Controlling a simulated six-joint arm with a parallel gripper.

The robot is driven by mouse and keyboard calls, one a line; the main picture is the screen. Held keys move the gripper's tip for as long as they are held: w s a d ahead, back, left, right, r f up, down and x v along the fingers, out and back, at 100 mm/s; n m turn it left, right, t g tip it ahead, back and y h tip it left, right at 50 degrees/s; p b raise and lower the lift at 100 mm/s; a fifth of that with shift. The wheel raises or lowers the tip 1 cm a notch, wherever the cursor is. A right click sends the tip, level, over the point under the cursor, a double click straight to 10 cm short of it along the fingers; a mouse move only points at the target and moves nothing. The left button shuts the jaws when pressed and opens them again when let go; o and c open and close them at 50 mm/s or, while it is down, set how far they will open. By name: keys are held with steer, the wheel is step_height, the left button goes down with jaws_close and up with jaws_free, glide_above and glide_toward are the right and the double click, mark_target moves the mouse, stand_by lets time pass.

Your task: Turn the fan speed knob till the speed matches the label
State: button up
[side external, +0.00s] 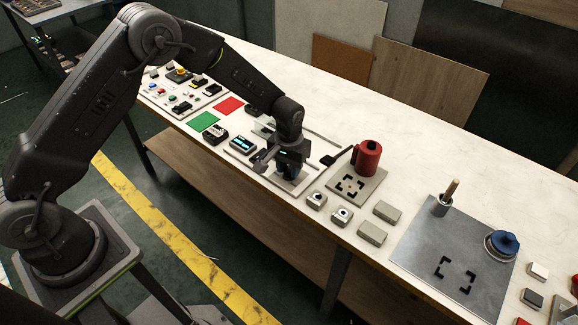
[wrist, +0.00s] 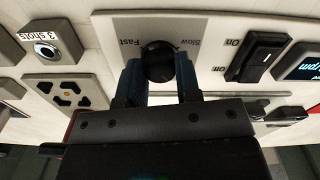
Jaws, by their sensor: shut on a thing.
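The fan speed knob (wrist: 158,62) is round and black, on a pale plate (wrist: 110,24) marked "Fast" and "Slow", which read upside down in the wrist view. My gripper (wrist: 160,80) is shut on the knob, one blue fingertip on each side. In the side external view my gripper (side external: 289,172) points down at the panel and hides the knob. A lit rpm display (wrist: 303,63) is cut off at the right edge of the wrist view, its number not readable. A blue lit display (side external: 241,143) shows in the side external view. I cannot make out the speed label.
A "3 shots" button (wrist: 45,50) is on the other side. A red pot (side external: 367,157) stands right of my gripper. The table's back strip (side external: 440,140) is clear.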

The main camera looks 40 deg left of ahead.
mark_target(289, 169)
steer(key=m, duration=0.4)
steer(key=shift+s+m, duration=0.1)
steer(key=shift+m, duration=1.7)
steer(key=o, duration=0.9)
steer(key=shift+r, duration=6.9)
